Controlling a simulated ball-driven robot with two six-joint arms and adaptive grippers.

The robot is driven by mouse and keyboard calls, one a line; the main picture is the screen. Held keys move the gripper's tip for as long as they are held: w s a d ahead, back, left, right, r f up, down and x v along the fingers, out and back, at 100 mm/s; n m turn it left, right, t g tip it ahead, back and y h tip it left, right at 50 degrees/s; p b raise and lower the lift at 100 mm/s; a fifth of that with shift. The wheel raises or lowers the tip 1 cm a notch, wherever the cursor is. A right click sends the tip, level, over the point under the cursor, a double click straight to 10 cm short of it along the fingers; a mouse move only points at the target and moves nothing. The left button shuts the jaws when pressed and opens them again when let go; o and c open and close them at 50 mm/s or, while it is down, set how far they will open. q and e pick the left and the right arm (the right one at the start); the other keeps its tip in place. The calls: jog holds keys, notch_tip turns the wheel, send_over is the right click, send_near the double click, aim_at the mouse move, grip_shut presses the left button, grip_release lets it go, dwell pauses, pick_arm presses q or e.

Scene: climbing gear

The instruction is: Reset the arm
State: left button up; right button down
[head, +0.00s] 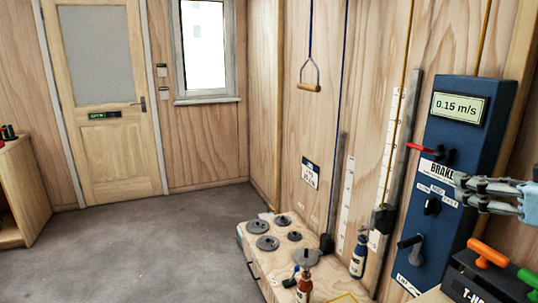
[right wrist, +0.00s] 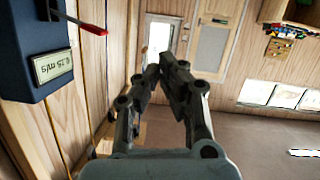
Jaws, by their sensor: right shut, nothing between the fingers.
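My right gripper (head: 460,184) comes in from the right edge, in front of the blue control panel (head: 461,118). Its fingers are closed together and empty; the right wrist view shows them too (right wrist: 172,66). The panel has a display (head: 460,107) reading 0.15 m/s, a red-handled lever (head: 421,148) by the BRAKE label, a black knob (head: 432,206) and a grey lever with a black grip (head: 411,241). In the right wrist view the panel (right wrist: 30,30) and red lever (right wrist: 93,29) are at upper left, apart from the fingers. My left gripper is out of view.
A black box with an orange handle (head: 488,253) and a green handle (head: 529,277) stands below the gripper. A wooden handle (head: 309,87) hangs from a cord. Floor at left is clear.

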jog(key=s+a+f+m+g+h, duration=0.25)
jog(key=s+f+g+h, duration=0.2)
jog(key=s+f, duration=0.75)
jog(key=s+a+f+m+g, duration=0.2)
jog(key=s+f+g, duration=0.45)
jog(key=s, duration=0.55)
notch_tip(320, 180, down, 32)
jog(key=d+h+b, duration=0.1)
jog(key=d+b, duration=0.2)
jog(key=b, duration=0.6)
pick_arm(q)
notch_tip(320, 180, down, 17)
jog(key=b, duration=0.7)
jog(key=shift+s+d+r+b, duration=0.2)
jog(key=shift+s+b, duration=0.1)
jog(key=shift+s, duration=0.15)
pick_arm(e)
jog(key=s+f+g, duration=0.1)
jog(key=s+f, duration=0.9)
jog(key=f, duration=0.3)
jog(key=s+d+f+g, duration=0.1)
jog(key=s+f, duration=0.9)
jog(key=f, duration=0.3)
jog(key=shift+f+m, duration=0.35)
